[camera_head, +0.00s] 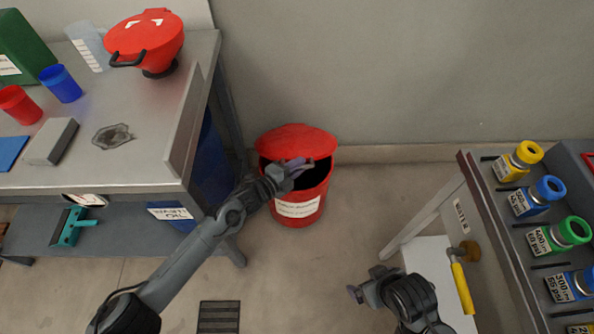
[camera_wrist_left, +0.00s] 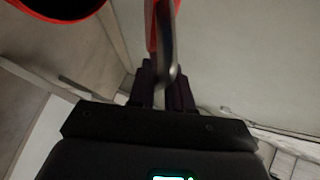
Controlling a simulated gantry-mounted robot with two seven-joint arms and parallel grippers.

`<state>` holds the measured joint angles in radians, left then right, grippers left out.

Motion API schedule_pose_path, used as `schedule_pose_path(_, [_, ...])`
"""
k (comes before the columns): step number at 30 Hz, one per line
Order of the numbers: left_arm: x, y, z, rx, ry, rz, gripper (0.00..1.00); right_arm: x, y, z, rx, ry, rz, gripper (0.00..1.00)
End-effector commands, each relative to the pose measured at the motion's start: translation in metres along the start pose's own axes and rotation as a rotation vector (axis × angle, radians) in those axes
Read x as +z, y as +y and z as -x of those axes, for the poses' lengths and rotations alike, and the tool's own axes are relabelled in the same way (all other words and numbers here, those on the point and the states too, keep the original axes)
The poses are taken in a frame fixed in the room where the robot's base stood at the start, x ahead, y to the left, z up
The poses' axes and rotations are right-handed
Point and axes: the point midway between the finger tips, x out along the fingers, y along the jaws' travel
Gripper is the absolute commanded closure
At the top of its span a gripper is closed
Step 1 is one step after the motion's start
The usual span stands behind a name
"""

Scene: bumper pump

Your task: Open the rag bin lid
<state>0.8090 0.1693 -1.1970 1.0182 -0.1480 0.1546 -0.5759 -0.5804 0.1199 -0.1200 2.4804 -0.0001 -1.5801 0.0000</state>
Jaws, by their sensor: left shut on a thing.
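The red rag bin (camera_head: 297,209) stands on the floor by the back wall, with a white label on its front. Its red lid (camera_head: 297,141) is tilted up toward the wall, and the dark inside of the bin shows below it. My left gripper (camera_head: 297,168) is at the lid's front edge. In the left wrist view its fingers (camera_wrist_left: 166,88) are shut on a grey, handle-like part at the lid's edge (camera_wrist_left: 153,25); the bin's red rim (camera_wrist_left: 40,14) shows at upper left. My right gripper (camera_head: 364,281) is at lower right, away from the bin; its jaw opening is unclear.
A metal bench (camera_head: 128,158) at left holds a red pot (camera_head: 145,40), cups and a grey block. A blue drum (camera_head: 212,165) stands under it. At right, a rack (camera_head: 490,215) holds several colour-capped bottles. The floor before the bin is clear.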

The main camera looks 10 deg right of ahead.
Motion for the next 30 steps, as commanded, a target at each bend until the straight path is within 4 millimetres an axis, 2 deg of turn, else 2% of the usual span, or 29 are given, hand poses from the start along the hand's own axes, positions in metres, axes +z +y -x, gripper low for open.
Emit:
schedule_pose_path(4, [0.001, 0.001, 0.000, 0.001, -0.002, 0.000, 1.00, 0.000, -0.001, -0.001, -0.002, -0.001, -0.003, 0.00])
schedule_pose_path(5, [0.001, 0.001, 0.000, 0.001, -0.002, 0.000, 0.78, 0.000, -0.001, -0.001, -0.002, -0.001, -0.003, 0.00])
schedule_pose_path(8, [0.001, 0.001, 0.000, 0.001, -0.002, 0.000, 0.63, 0.000, -0.001, -0.001, -0.003, -0.001, -0.004, 0.00])
schedule_pose_path(20, [0.000, -0.001, 0.006, 0.001, -0.001, 0.001, 0.62, -0.002, -0.001, 0.004, -0.002, -0.001, -0.003, 0.00])
schedule_pose_path(30, [0.000, -0.002, 0.052, 0.002, -0.002, 0.000, 0.62, -0.010, 0.002, 0.031, 0.004, -0.001, 0.005, 0.00])
